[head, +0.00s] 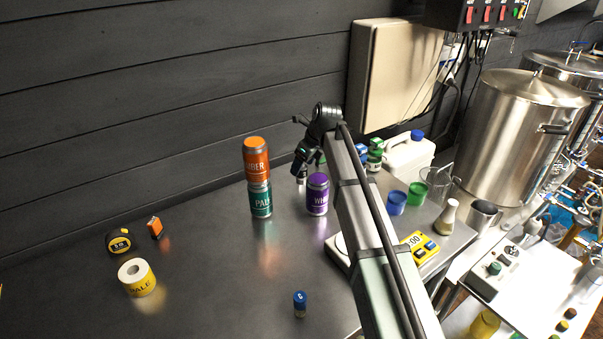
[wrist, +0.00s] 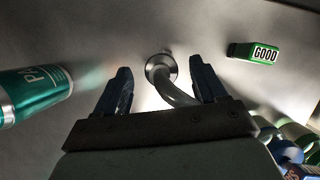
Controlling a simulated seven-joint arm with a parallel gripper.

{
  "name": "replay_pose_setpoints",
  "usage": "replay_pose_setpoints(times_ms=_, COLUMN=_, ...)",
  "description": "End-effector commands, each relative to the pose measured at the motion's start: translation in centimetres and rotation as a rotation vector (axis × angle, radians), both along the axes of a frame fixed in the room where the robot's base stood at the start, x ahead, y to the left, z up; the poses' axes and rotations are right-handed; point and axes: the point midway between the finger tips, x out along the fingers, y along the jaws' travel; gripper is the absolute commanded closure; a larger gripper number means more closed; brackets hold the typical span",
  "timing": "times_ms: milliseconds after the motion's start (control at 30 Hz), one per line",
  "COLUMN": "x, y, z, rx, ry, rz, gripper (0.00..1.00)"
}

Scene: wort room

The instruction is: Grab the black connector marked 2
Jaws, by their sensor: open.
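I cannot make out a black connector marked 2 in either view. My gripper (wrist: 160,65) is open in the wrist view, one dark finger at each side. Between and beyond the fingertips is a shiny metal piece with a round flange and a curved neck (wrist: 178,92); I see no number on it, and cannot tell whether a finger touches it. In the head view my gripper (head: 300,170) points down near the back of the bench, between the stacked cans and the white jug; its fingertips are too small to judge there.
A teal can (head: 260,199), also in the wrist view (wrist: 35,92), carries an orange can (head: 256,159). A purple can (head: 317,194) stands close by my gripper.

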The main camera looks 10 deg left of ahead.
Motion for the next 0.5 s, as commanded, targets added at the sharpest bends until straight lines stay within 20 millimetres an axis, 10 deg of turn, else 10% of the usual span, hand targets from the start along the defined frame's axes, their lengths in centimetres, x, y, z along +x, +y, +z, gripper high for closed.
replay_pose_setpoints(times_ms=500, x=0.8, y=1.4, z=-3.5, rx=0.000, ry=0.000, rz=0.000, gripper=0.29)
